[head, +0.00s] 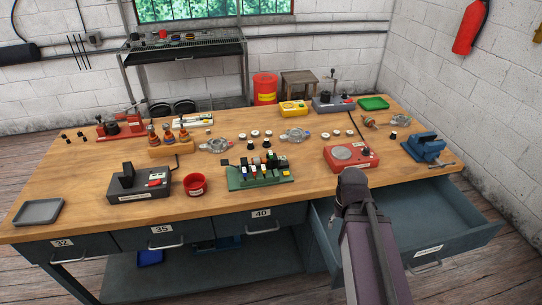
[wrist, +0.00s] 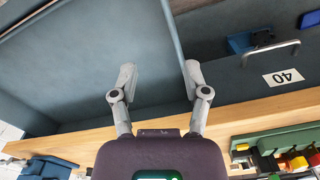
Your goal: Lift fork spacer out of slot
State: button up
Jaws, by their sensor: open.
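A green slotted rack (head: 260,178) stands on the workbench near its front edge, with several dark, pale and coloured pieces in it. The rack also shows at the lower right of the wrist view (wrist: 248,146), partly cut off. I cannot tell which piece is the fork spacer. My gripper (wrist: 159,74) is open with nothing between its fingers, over the area of the open drawer and the bench's front edge. In the head view my arm ends to the right of the rack, and the fingers cannot be made out.
The open drawer (head: 440,205) juts out at front right and looks empty. A red device (head: 350,158), a blue vise (head: 427,148), a red cup (head: 195,185) and a dark grey device (head: 138,188) stand on the wooden workbench (head: 80,180). Bare wood shows between them.

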jog(key=w+a+r+n+t+p, duration=0.1)
jog(key=w+a+r+n+p, duration=0.2)
jog(key=w+a+r+p, duration=1.6)
jog(key=w+a+r, duration=0.1)
jog(key=w+a, duration=0.2)
jog(key=w, duration=0.2)
jog(key=shift+a+p, duration=0.2)
jog(key=shift+p, duration=0.15)
jog(key=shift+f, duration=0.1)
jog(key=b, duration=0.9)
send_over(271, 153)
jog(key=f, duration=0.8)
jog(key=shift+s+d+f, duration=0.15)
jog(key=shift+s+f, duration=0.05)
jog(key=shift+f, duration=0.05)
jog(key=shift+w+a+f+b, duration=0.15)
jog(key=shift+f+b, duration=1.05)
jog(key=shift+f, duration=0.1)
jog(key=shift+w+a+f+b, duration=0.1)
jog(key=shift+w+f+b, duration=0.05)
jog(key=shift+f+b, duration=1.05)
grip_shut()
